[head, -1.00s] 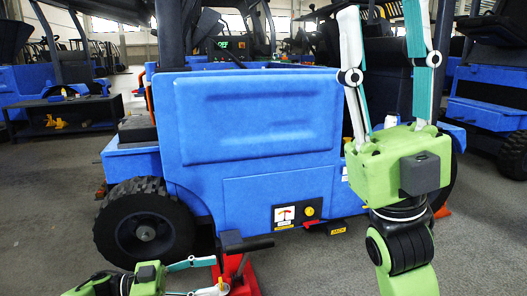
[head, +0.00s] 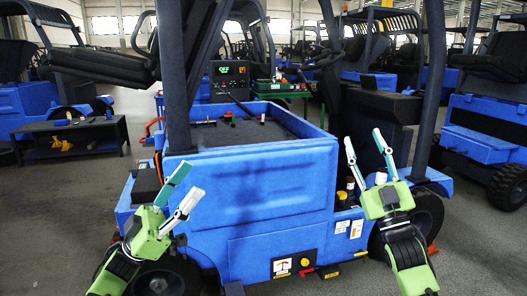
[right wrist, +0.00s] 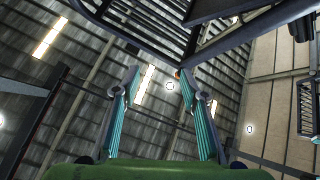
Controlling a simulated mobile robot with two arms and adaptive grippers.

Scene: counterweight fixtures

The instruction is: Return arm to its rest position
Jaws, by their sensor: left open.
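My left gripper (head: 187,184) is at the lower left of the head view, in front of the blue truck's left corner. Its two fingers are spread and point up and to the right, with nothing between them. My right gripper (head: 363,137) is in front of the truck's right side, fingers spread and pointing up. In the right wrist view its fingers (right wrist: 160,75) are apart and empty, with the roof behind them. The blue truck (head: 255,185) stands in front of me with its top compartment (head: 255,132) open to view.
A lit display (head: 230,72) stands behind the compartment. A gauge (head: 282,266) and a yellow button are low on the truck's face. A dark bench (head: 70,137) is at the left. Other blue trucks (head: 490,145) stand at the right. Grey floor is clear at lower right.

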